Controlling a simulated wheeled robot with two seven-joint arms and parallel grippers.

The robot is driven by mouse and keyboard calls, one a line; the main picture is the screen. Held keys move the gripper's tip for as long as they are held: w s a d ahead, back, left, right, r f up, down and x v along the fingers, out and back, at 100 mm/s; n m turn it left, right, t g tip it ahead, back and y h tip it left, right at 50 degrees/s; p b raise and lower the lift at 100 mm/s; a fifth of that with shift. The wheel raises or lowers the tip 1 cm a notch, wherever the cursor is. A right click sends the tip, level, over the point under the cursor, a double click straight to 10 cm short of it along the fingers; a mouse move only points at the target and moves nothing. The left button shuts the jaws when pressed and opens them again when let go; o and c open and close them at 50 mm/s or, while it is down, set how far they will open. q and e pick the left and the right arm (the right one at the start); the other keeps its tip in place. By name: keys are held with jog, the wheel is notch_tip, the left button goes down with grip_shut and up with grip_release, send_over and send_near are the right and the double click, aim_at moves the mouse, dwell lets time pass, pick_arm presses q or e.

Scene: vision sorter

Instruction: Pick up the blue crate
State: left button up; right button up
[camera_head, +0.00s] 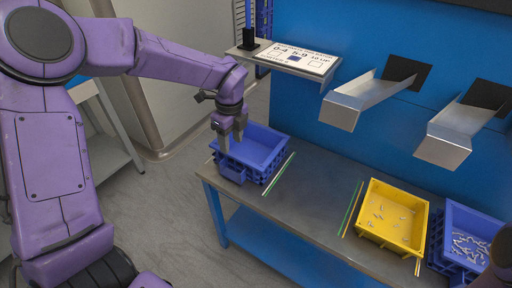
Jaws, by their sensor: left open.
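The blue crate (262,147) stands upright at the left end of the grey workbench, and its inside looks empty. A second blue crate (474,217) at the right end of the bench holds several metal parts. My left gripper (232,145) points down at the left wall of the left blue crate, fingers apart. I cannot tell whether the fingers touch that wall. At the lower right edge a dark and purple part, likely of my right arm, covers a corner of the right crate; no right gripper fingers show.
A yellow crate (395,208) with several small metal parts stands on the workbench (310,190). Coloured strips lie on the bench beside the crates. Two metal chutes (358,98) stick out from the blue wall. The bench middle is clear.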

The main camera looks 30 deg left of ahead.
aim_at(236, 156)
pick_arm(q)
jog(key=shift+w+d+f+n, duration=0.1)
jog(key=shift+w+d+n, duration=0.2)
jog(key=shift+n, duration=0.1)
notch_tip(236, 156, down, 10)
jog(key=shift+w+r, duration=0.15)
jog(key=shift+r, duration=0.05)
grip_shut()
